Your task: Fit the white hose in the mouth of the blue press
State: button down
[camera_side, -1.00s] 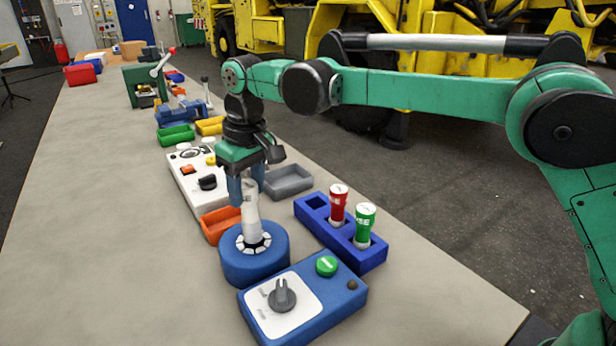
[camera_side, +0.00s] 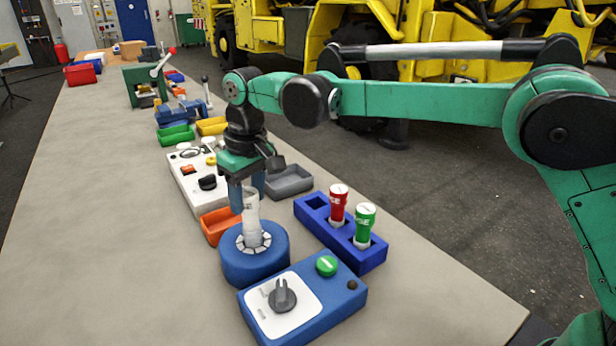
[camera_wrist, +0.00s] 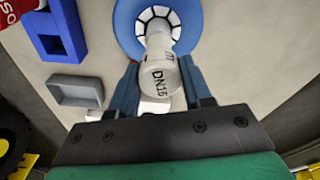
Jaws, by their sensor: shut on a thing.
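The white hose (camera_side: 251,222) stands nearly upright, its lower end within the ring of white jaws in the mouth of the blue press (camera_side: 240,267). How deep it sits is hidden. In the wrist view the hose (camera_wrist: 160,75) shows "DN15" lettering and runs up to the mouth of the blue press (camera_wrist: 125,22). My gripper (camera_side: 246,200) is above the press, with its blue fingers shut on the hose's upper part. In the wrist view a finger of my gripper (camera_wrist: 158,88) lies on each side of the hose.
A blue control box (camera_side: 325,290) with a dial and green button stands in front of the press. A blue rack (camera_side: 318,216) holds red and green hoses at right. An orange tray (camera_side: 213,228), grey tray (camera_side: 289,181) and white box (camera_side: 190,178) stand close behind. The table's left side is clear.

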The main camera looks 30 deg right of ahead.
aim_at(250, 214)
jog(key=shift+f, duration=1.95)
jog(key=shift+c, duration=1.4)
grip_release()
jog(key=shift+r, duration=3.5)
